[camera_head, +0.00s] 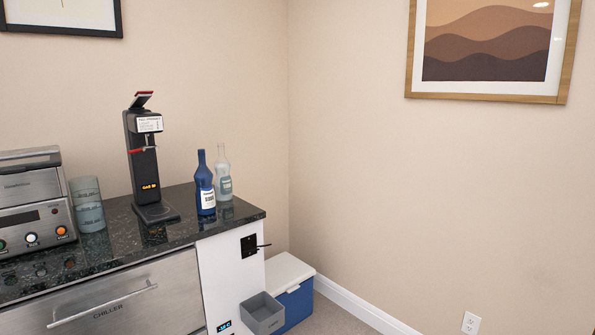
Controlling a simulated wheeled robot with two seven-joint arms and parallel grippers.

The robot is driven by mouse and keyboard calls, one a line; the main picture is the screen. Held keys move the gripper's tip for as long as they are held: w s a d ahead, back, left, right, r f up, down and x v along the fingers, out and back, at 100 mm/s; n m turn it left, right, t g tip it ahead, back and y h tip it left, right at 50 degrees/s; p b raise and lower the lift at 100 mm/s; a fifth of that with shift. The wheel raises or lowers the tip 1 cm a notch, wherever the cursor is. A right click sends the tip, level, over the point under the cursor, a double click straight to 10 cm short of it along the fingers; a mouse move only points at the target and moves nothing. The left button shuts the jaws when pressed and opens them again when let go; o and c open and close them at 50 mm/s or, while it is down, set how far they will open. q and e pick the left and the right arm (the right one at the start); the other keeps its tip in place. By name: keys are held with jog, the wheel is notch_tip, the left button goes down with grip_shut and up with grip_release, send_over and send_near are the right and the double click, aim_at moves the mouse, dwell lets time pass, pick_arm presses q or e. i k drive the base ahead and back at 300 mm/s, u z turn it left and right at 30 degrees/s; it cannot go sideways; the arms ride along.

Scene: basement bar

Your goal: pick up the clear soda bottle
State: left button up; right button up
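The clear soda bottle (223,173) stands upright on the dark stone counter (180,226), near its right end and close to the wall. It is pale and see-through with a light label. A blue bottle (204,183) with a white label stands just in front and to its left, overlapping its left side in the picture. Neither of my grippers is in the camera_head view.
A black dispenser (146,165), stacked clear cups (87,204) and a steel appliance (33,203) stand left of the bottles. Below are a chiller drawer (110,306), a grey bin (263,313) and a blue-and-white cooler (297,301). Right of the counter is bare wall.

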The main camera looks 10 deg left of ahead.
aim_at(223, 185)
jog(key=u, duration=0.15)
jog(key=i, duration=1.7)
jog(key=u, duration=0.8)
